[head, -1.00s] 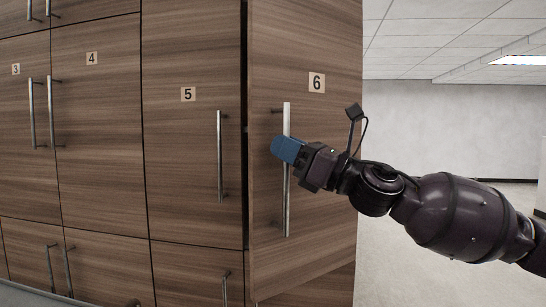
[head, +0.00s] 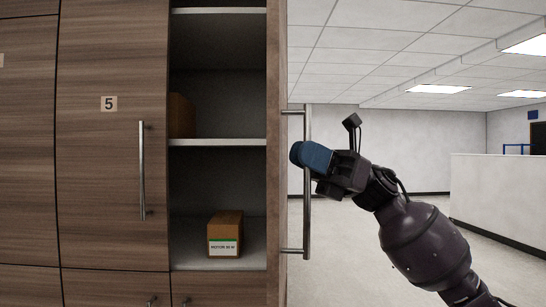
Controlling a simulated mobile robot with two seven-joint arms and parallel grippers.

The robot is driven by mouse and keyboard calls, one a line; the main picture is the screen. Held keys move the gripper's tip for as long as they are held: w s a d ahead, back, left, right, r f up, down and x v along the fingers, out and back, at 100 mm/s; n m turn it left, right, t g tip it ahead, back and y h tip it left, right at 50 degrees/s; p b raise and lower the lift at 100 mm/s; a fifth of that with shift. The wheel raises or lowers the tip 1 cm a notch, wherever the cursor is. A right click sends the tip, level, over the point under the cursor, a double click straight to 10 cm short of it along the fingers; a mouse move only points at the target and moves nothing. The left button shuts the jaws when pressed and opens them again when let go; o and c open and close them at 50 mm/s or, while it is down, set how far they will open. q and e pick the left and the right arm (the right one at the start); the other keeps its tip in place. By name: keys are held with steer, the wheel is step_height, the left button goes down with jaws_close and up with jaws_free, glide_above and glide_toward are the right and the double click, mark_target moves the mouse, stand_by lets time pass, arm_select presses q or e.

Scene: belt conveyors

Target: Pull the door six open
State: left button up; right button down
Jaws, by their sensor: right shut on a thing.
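Door six (head: 277,100) stands swung well open and shows nearly edge-on in the head view. Its vertical metal handle (head: 306,225) sticks out to the right of the door. My right gripper (head: 298,152) is at the upper half of the handle, shut on it, with blue fingertips across the bar. The number label of door six is not visible from this angle. My left gripper is not in view.
The open cabinet shows white shelves (head: 218,142), with a labelled box (head: 225,234) low down and a partly hidden box (head: 181,116) above. Closed door five (head: 110,190) is to the left. A low white wall (head: 500,200) stands at right; the floor between is clear.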

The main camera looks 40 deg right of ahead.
steer(key=s+d+n+g, duration=0.1)
steer(key=s+d+g, duration=0.1)
steer(key=d, duration=0.3)
steer(key=shift+s+d+g, duration=0.3)
steer(key=shift+s+g, duration=0.1)
steer(key=shift+s, duration=0.05)
steer(key=shift+r, duration=0.1)
steer(key=c, duration=1.5)
jaws_free()
steer(key=shift+o, duration=0.2)
steer(key=v, duration=1)
steer(key=shift+d+f+b, duration=0.3)
steer(key=shift+d+b, duration=0.05)
steer(key=shift+b, duration=0.1)
